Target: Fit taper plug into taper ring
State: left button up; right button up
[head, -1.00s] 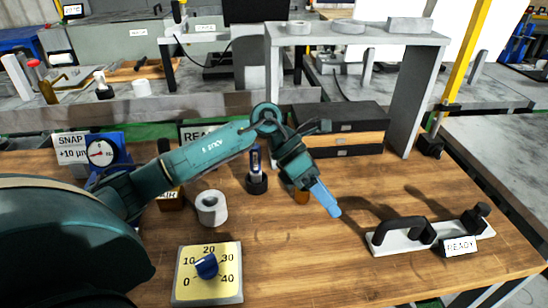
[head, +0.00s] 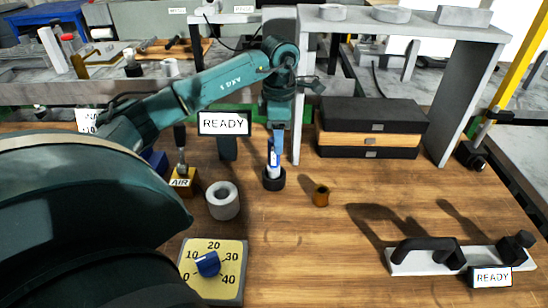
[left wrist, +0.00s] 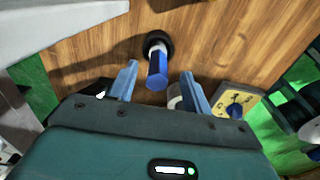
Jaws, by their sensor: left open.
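The taper plug (head: 273,161), with a blue handle and a pale label, stands upright in a round black holder (head: 274,180). My left gripper (head: 277,148) points down at the plug's handle and partly covers it. In the left wrist view my left gripper (left wrist: 159,71) is open, and the plug's blue handle (left wrist: 157,72) shows between its two fingers, with no clear contact. A white hollow cylinder (head: 222,200), apparently the taper ring, stands left of the holder with its opening up. It is partly hidden in the left wrist view (left wrist: 175,97). My right gripper is not in view.
A small brown cylinder (head: 320,195) stands right of the holder. A yellow dial plate (head: 213,271) lies in front. An AIR block (head: 181,182) and READY sign (head: 222,124) are behind. Drawers (head: 370,128) and a black-handled fixture (head: 462,254) are right. The middle front is clear.

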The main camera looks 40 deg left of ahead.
aim_at(274, 163)
pick_arm(q)
jog(key=f, duration=0.2)
jog(key=a+f+p, duration=0.1)
jog(key=f, duration=0.1)
jog(key=shift+s+f, duration=0.1)
jog(key=shift+s, duration=0.25)
jog(key=shift+f, duration=0.5)
grip_shut()
